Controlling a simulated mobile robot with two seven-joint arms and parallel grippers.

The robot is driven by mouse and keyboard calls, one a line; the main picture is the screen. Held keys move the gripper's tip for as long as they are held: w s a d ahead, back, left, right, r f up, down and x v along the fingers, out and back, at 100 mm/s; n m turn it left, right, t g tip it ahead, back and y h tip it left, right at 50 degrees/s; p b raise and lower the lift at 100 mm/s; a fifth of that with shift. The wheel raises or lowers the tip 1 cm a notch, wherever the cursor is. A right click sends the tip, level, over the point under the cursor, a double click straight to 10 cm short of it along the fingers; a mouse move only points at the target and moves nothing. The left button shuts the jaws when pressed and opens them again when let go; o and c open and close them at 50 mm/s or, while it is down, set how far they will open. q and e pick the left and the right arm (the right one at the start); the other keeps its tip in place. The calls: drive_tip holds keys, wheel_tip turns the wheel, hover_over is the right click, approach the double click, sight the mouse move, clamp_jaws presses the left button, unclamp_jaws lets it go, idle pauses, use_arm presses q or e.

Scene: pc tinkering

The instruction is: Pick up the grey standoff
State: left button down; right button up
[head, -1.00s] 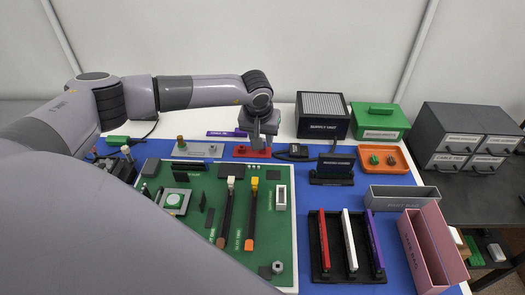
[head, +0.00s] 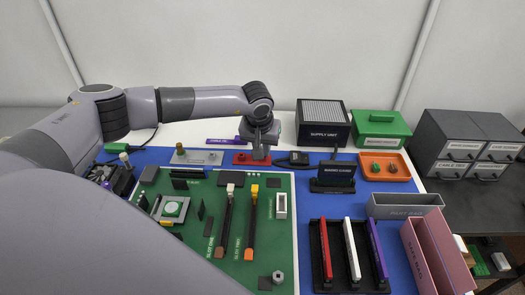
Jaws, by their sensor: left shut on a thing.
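My left gripper (head: 259,153) points down at the red block (head: 246,160) on the blue mat, behind the green board. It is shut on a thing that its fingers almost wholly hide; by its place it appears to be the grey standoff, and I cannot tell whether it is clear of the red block. A grey hexagonal piece (head: 277,277) stands at the front right corner of the green board (head: 225,258), apart from the gripper. My right gripper is not in view.
A grey plate (head: 205,158) with a brass post stands left of the red block. A small black device (head: 298,158) with a cable lies to its right. The black supply unit (head: 322,133) and green box (head: 382,127) stand behind. My left arm covers the lower left.

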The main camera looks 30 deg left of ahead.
use_arm(q)
drive_tip(key=shift+r, duration=0.15)
drive_tip(key=shift+r+p, duration=2.85)
drive_tip(key=shift+r, duration=1.1)
drive_tip(key=shift+f, duration=0.1)
drive_tip(key=s+d+r+m+h, duration=0.1)
drive_tip(key=s+d+r+m, duration=0.3)
drive_tip(key=s+d, duration=0.9)
drive_tip(key=v, duration=0.2)
drive_tip(key=shift+r, duration=0.4)
